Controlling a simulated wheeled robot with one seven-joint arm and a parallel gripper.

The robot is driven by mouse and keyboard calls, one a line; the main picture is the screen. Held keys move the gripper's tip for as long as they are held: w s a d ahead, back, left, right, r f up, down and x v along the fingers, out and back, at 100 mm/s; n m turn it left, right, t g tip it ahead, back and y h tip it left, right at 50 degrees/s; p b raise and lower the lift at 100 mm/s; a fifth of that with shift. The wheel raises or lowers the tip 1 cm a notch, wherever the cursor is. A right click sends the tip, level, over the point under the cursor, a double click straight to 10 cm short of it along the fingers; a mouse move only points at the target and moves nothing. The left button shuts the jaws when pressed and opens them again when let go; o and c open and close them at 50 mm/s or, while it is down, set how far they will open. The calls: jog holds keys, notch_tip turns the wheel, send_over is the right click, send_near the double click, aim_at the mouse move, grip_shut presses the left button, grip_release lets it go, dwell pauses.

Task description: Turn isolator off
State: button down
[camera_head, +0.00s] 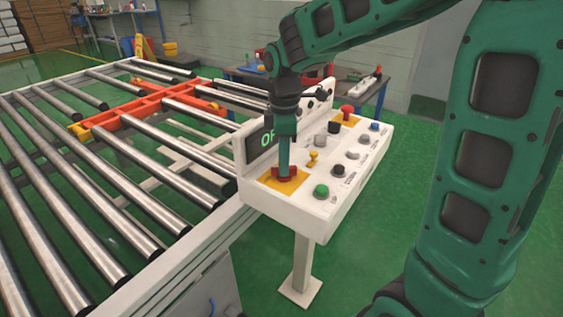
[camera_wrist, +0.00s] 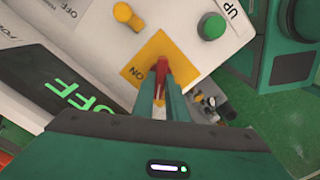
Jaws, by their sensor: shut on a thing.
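The isolator is a red rotary handle (camera_wrist: 160,80) on a yellow plate (camera_wrist: 140,66), with the word ON printed beside it in the wrist view. In the head view the red handle (camera_head: 285,175) is at the near left of the white control panel (camera_head: 306,198). My gripper (camera_head: 284,172) points down over it. In the wrist view my gripper (camera_wrist: 160,85) has its fingers on both sides of the handle, shut on it. The fingers hide part of the handle. A dark display (camera_wrist: 60,95) on the panel reads OFF in green letters; my arm partly covers it in the head view.
Near the isolator are a green button (camera_head: 321,191) and a small yellow knob (camera_head: 313,158). A red emergency button (camera_head: 347,111) and several other knobs are further along the panel. A roller conveyor (camera_head: 110,150) with an orange frame (camera_head: 150,103) lies to the left. Green floor is open at right.

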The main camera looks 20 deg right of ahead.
jog(key=shift+w+d+r+n, duration=0.1)
jog(key=shift+n, duration=0.5)
jog(key=c, duration=1.8)
grip_release()
jog(key=shift+o, duration=0.2)
notch_tip(320, 180, up, 11)
jog(key=shift+f, duration=0.2)
